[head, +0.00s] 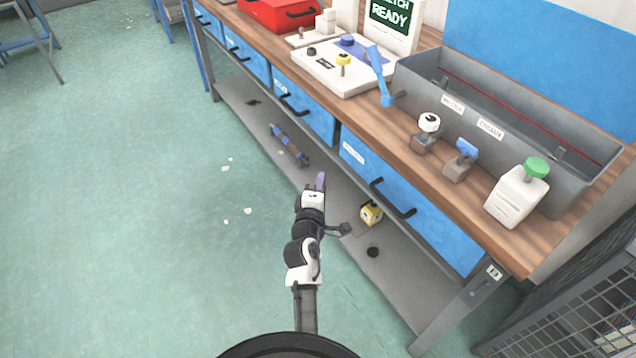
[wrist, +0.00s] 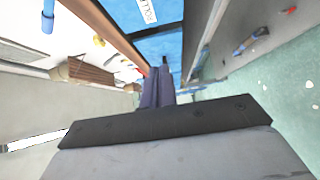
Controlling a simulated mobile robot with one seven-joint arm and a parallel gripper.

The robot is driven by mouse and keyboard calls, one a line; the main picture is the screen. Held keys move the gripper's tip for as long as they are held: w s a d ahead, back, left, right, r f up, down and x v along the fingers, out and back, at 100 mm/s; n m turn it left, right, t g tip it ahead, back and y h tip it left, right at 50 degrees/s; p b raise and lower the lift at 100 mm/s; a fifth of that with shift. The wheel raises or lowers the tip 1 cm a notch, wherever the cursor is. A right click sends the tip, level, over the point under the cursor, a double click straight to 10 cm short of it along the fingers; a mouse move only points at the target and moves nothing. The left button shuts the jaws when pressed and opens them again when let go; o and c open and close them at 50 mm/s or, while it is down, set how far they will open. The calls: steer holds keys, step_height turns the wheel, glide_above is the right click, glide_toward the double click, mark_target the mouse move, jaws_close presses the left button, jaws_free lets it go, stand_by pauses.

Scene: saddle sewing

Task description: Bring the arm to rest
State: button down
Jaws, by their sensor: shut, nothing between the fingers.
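My arm reaches forward from the bottom of the head view, in front of the workbench. My gripper (head: 320,181) is at its far end, with the purple-grey fingers together. In the wrist view the gripper (wrist: 158,88) shows its two fingers side by side, with nothing between them. It is in front of the blue drawers and apart from the bench top; its exact distance from the drawer fronts cannot be told.
The wooden workbench (head: 425,168) carries a white machine (head: 330,72), a grey bin (head: 420,85) and a green-capped bottle (head: 515,195). Blue drawers (head: 365,170) have black handles. A yellow object (head: 370,214) lies on the lower shelf (head: 240,118). Open green floor (head: 120,200) lies left.

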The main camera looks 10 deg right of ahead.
steer(key=shift+s+a, duration=0.1)
steer(key=shift+s, duration=0.15)
